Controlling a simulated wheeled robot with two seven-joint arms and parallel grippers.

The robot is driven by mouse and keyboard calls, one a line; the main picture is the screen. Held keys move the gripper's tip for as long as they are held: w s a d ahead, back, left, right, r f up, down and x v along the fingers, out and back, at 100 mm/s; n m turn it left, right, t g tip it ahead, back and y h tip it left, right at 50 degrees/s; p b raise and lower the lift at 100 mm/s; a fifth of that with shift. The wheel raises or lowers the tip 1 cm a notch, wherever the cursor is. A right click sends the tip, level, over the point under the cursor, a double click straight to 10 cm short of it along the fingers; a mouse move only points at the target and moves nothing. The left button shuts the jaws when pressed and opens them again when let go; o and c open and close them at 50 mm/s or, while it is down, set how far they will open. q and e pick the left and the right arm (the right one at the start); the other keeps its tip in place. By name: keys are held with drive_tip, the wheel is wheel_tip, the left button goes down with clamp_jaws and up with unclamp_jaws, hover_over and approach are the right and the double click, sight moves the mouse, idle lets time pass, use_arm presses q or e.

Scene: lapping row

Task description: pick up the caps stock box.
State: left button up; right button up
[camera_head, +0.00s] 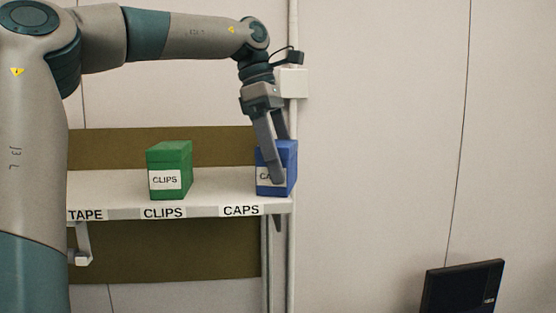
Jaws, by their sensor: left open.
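The caps stock box (290,176) is blue with a white label, partly hidden by a finger. It stands at the right end of the white shelf, above the shelf label CAPS. My left gripper (279,160) points down at the box from above, with its fingers spread. One finger passes in front of the box's label face; the other shows by the top of the box and its lower part is hidden. I cannot tell whether the fingers touch the box. My right gripper is not in view.
A green box labelled CLIPS (170,168) stands on the shelf (220,190) to the left of the blue box. The shelf between them is clear. A pale post rises behind the shelf's right end. A dark screen (462,287) stands at the lower right.

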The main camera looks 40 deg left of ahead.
use_arm(q)
drive_tip(key=shift+w+d+f, duration=0.15)
drive_tip(key=shift+f, duration=0.45)
drive_tip(key=shift+c, duration=0.3)
drive_tip(key=c, duration=0.9)
drive_tip(key=shift+r, duration=0.1)
